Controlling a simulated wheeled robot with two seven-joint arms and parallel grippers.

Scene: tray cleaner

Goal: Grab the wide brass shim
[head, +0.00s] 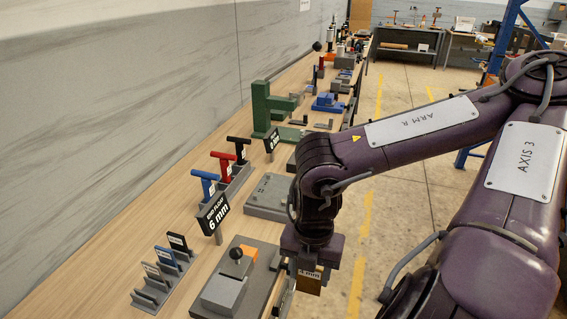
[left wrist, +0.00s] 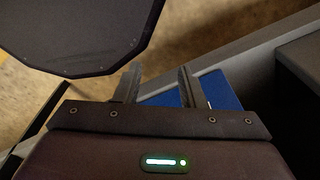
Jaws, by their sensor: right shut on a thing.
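A brass-coloured block (head: 309,287), which looks like the wide brass shim, hangs below my right gripper (head: 309,268) in the head view. A dark label ending in "mm" shows on it; the digit is hard to read. My right gripper is shut on it, beside the bench's front edge, and the fingertips are mostly hidden. My left gripper (left wrist: 158,84) shows only in the left wrist view. Its two fingers are apart, with nothing visibly gripped. A blue surface (left wrist: 215,92) lies behind the fingers.
On the bench stand a rack of labelled pieces (head: 150,296), a grey fixture with an orange block (head: 224,288), a "6 mm" sign (head: 215,215), red, blue and black T-handles (head: 223,170) and a green press (head: 262,108).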

